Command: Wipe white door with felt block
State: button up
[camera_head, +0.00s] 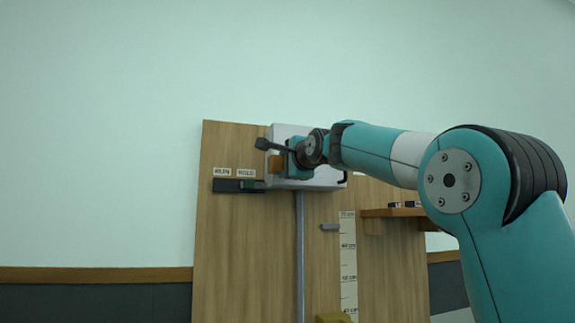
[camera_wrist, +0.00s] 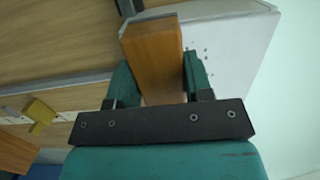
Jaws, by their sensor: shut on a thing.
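The white door (camera_head: 285,132) is the front of a pale box high on a wooden panel. It also shows in the wrist view (camera_wrist: 240,50), with several small dark specks on it beside my gripper. My gripper (camera_wrist: 158,68) is shut on the felt block (camera_wrist: 152,50), whose orange-brown body shows between the two fingers. In the head view my gripper (camera_head: 286,160) is in front of the door's left part, and the block (camera_head: 275,164) shows at its left. The block's far end overlaps the door in the wrist view; I cannot tell whether they touch.
The wooden panel (camera_head: 240,250) carries a dark slider strip (camera_head: 232,186) under two labels, left of the door. A grey post (camera_head: 300,250) runs below the box. A marked scale (camera_head: 348,265) and a small shelf (camera_head: 395,212) are to the right. A yellow object (camera_head: 333,318) sits low down.

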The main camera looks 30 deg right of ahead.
aim_at(320, 171)
jog(key=shift+w+d, duration=0.25)
jog(key=shift+w, duration=0.6)
jog(key=shift+d, duration=0.1)
jog(key=shift+s+d, duration=0.55)
jog(key=shift+d, duration=1.35)
jog(key=shift+s+d, duration=0.6)
jog(key=shift+d, duration=1.3)
jog(key=shift+s+d, duration=0.55)
jog(key=shift+d, duration=1.35)
jog(key=shift+w+a+r+b, duration=0.25)
jog(key=shift+w+a, duration=0.35)
jog(key=shift+a, duration=1.35)
jog(key=shift+w+a+r+b, duration=0.25)
jog(key=shift+w+a, duration=0.3)
jog(key=shift+a, duration=1.4)
jog(key=shift+w+a+r+b, duration=0.25)
jog(key=shift+w+a, duration=0.35)
jog(key=shift+a, duration=1.35)
jog(key=shift+r+p, duration=0.8)
jog(key=shift+r, duration=0.2)
jog(key=s+d, duration=0.3)
jog(key=d, duration=0.8)
jog(key=shift+s+d, duration=0.2)
jog(key=shift+d, duration=0.15)
jog(key=shift+s+f, duration=0.1)
